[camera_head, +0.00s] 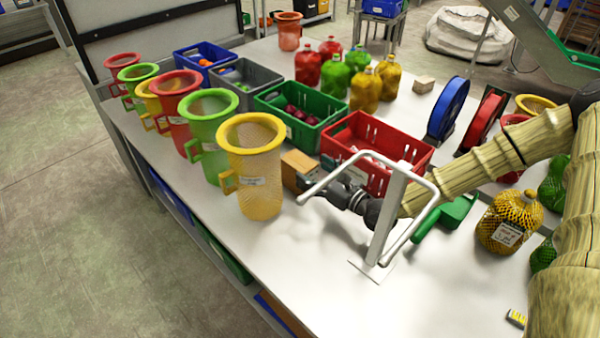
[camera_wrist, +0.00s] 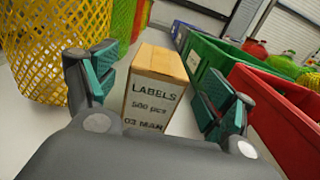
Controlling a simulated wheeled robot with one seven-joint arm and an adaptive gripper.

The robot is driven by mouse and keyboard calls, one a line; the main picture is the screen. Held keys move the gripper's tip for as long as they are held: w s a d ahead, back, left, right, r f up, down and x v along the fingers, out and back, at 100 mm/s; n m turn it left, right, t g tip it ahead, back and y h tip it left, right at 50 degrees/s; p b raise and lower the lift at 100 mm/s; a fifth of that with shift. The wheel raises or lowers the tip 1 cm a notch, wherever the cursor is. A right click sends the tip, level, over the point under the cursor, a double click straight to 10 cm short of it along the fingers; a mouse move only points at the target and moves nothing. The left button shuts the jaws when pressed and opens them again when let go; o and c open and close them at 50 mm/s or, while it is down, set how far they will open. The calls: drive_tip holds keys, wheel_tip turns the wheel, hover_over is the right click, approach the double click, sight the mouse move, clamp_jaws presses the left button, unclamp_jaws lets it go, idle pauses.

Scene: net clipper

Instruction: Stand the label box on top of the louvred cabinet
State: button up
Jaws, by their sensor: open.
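My gripper (camera_wrist: 163,95) is open, with one teal-padded finger on each side of the box and a visible gap on both sides. In the head view my gripper (camera_head: 316,178) is low over the table at the box. I cannot make out a louvred cabinet in either view.
A yellow mesh-covered tube (camera_head: 252,165) stands close left of the box. A red crate (camera_head: 405,160) and a green crate (camera_head: 325,125) lie close on the other side. A white metal stand (camera_head: 390,215) rises in front of my arm. The table's front left is clear.

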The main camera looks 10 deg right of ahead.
sight(288, 154)
drive_tip(key=shift+p+x, duration=0.7)
drive_tip(key=shift+x, duration=2.25)
drive_tip(key=c, duration=1.3)
